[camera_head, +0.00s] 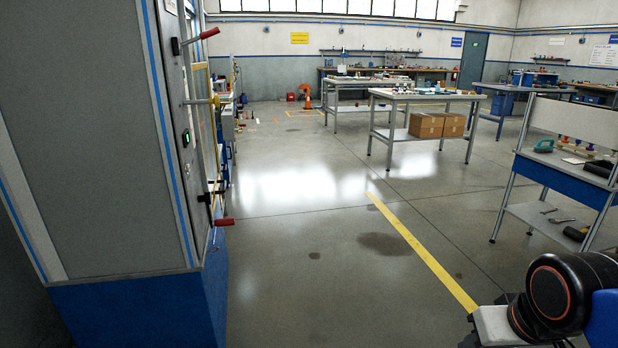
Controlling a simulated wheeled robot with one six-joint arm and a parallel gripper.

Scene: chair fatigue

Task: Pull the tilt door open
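A tall grey cabinet with a blue base (90,150) stands close at the left. Its front is seen almost edge-on. A red-ended handle (208,33) sticks out near its top, and a second red-ended handle (222,222) sticks out low down. Yellow-edged framing (214,130) shows between them. I cannot tell which panel is the tilt door or whether any panel is ajar. My arm shows at the bottom right as a black joint with an orange ring and a blue link, well apart from the cabinet. My gripper's fingers are not in view.
Open floor (310,260) lies between the cabinet and my arm, with a yellow line (425,255) across it. A blue-and-grey workbench (565,182) stands at the right. Tables (425,97) stand farther back, one with cardboard boxes (437,125) on its lower shelf.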

